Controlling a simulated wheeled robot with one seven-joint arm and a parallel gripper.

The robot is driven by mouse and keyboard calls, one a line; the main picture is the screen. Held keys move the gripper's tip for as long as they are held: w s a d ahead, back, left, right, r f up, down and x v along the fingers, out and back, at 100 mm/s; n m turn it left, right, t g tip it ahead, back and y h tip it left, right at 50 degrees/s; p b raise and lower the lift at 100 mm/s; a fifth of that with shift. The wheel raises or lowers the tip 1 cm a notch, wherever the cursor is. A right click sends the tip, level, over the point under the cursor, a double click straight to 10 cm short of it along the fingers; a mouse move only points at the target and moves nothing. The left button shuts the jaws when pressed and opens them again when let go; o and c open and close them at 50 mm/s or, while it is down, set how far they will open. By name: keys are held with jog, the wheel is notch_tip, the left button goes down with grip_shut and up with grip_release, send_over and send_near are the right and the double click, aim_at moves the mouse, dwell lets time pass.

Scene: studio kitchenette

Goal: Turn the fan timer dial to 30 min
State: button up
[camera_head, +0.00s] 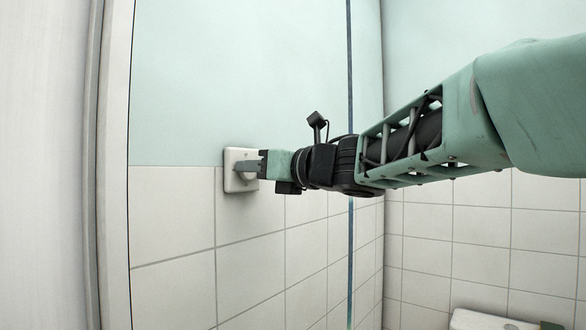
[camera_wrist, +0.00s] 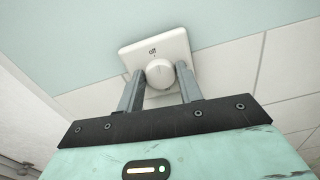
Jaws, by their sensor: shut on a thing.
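The fan timer dial (camera_wrist: 160,74) is a round, off-white knob on a square white wall plate (camera_wrist: 180,46). The wrist view shows the word "off" on the plate above the knob; no other marking is readable. In the head view the plate (camera_head: 233,157) sits on the wall where the green paint meets the tiles. My gripper (camera_wrist: 160,82) is shut on the dial, with one grey finger on each side of it. In the head view my gripper (camera_head: 249,166) reaches the plate from the right and hides most of the dial.
A white door frame (camera_head: 115,165) stands left of the plate. A thin dark vertical pipe or strip (camera_head: 350,70) runs down the wall behind my arm. A white object (camera_head: 485,321), partly cut off, is at the lower right. The tiled wall (camera_head: 175,225) below the plate is bare.

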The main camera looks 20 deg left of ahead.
jog(key=shift+f+m+p, duration=0.2)
jog(key=shift+m+p, duration=3.35)
jog(key=shift+m, duration=5.1)
jog(key=shift+f+m+p, duration=0.2)
jog(key=shift+m+p, duration=3.35)
jog(key=shift+m, duration=5.1)
jog(key=o, duration=1)
jog(key=shift+c, duration=0.2)
